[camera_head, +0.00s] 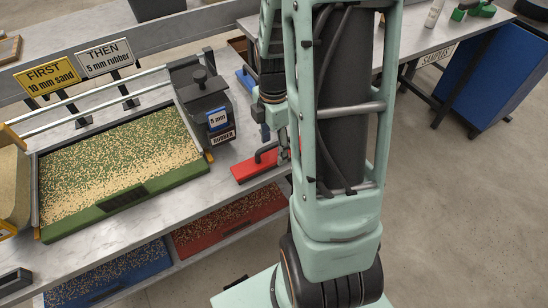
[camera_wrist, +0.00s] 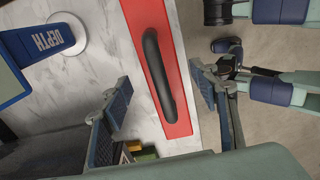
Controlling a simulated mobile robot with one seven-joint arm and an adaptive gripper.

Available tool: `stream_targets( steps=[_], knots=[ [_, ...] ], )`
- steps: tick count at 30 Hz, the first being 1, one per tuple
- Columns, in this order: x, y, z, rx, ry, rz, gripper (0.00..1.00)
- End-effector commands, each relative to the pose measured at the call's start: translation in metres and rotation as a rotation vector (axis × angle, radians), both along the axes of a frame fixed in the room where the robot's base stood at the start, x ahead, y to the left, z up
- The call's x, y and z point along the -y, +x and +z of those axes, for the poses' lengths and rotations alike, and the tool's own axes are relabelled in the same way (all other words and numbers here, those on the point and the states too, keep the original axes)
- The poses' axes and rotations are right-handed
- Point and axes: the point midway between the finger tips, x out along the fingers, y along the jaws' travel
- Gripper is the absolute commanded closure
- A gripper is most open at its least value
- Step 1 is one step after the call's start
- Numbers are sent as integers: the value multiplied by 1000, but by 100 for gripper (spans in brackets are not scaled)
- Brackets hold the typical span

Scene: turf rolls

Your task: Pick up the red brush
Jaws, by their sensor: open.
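The red brush (camera_head: 255,167) lies on the grey bench near its front edge, with its black handle on top. In the wrist view the red brush (camera_wrist: 135,14) runs from top to lower right, and its black handle (camera_wrist: 158,78) lies between the two fingers of my gripper (camera_wrist: 160,80). My gripper is open, with one finger on each side of the handle and nothing held. Whether the fingers touch the brush cannot be told. In the head view my arm hides most of my gripper.
A black hopper labelled 5 mm rubber (camera_head: 208,105) stands left of the brush, beside a green turf tray (camera_head: 125,200). A blue depth gauge (camera_wrist: 42,45) stands left of the brush in the wrist view. Red (camera_head: 225,222) and blue (camera_head: 105,278) bins sit below the bench.

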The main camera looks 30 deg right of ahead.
Motion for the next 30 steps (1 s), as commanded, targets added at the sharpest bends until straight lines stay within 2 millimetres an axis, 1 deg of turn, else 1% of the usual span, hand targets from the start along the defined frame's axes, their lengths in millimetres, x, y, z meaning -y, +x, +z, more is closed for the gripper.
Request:
stream_targets(
  steps=[1, 6, 9, 15, 17, 27, 29, 30],
  knots=[
    [-1, -3, -11, -7, 2, 1, 45],
    [0, -3, -33, -4, 1, -1, 45],
    [0, -3, -37, -2, 0, -1, 45],
    [0, -3, -37, -1, 0, -1, 45],
    [0, -2, -37, -1, 0, -1, 50],
    [0, -2, -37, -1, 0, -1, 88],
    [0, -2, -36, 0, 0, -1, 94],
    [0, -2, -36, 0, 0, -1, 94]
  ],
)
